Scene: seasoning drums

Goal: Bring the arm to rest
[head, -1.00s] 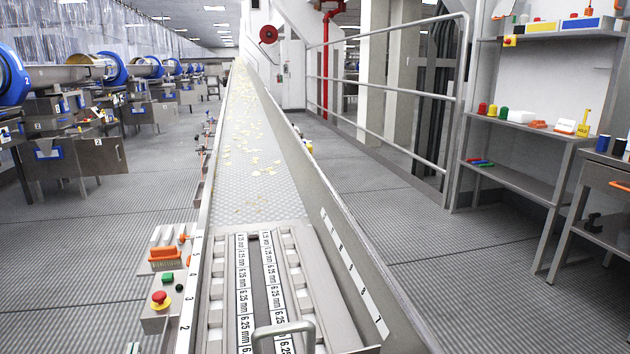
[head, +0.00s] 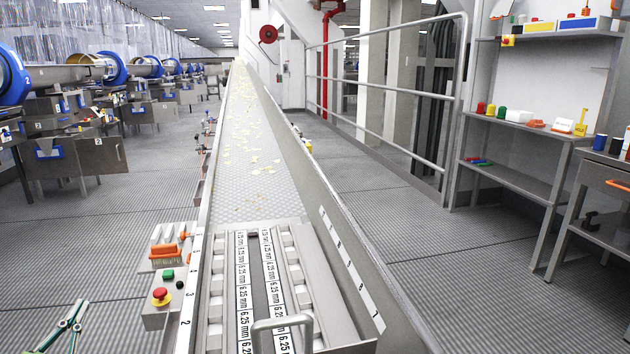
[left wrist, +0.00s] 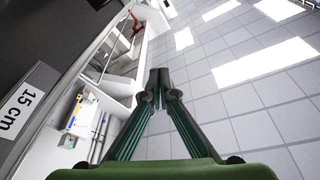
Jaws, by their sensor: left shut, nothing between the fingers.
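My left gripper (head: 68,326) shows at the lower left of the head view, over the floor and left of the conveyor. Its green fingers are closed together at the tips, with nothing between them. In the left wrist view the same gripper (left wrist: 158,84) points up towards the ceiling, its fingertips meeting and empty. My right gripper is in neither view.
The long conveyor (head: 255,180) with scattered chips runs away from me. A control box with a red button (head: 160,297) and an orange brush (head: 164,250) sit on its left side. A shelf (head: 515,180) stands at right. Floor on both sides is largely clear.

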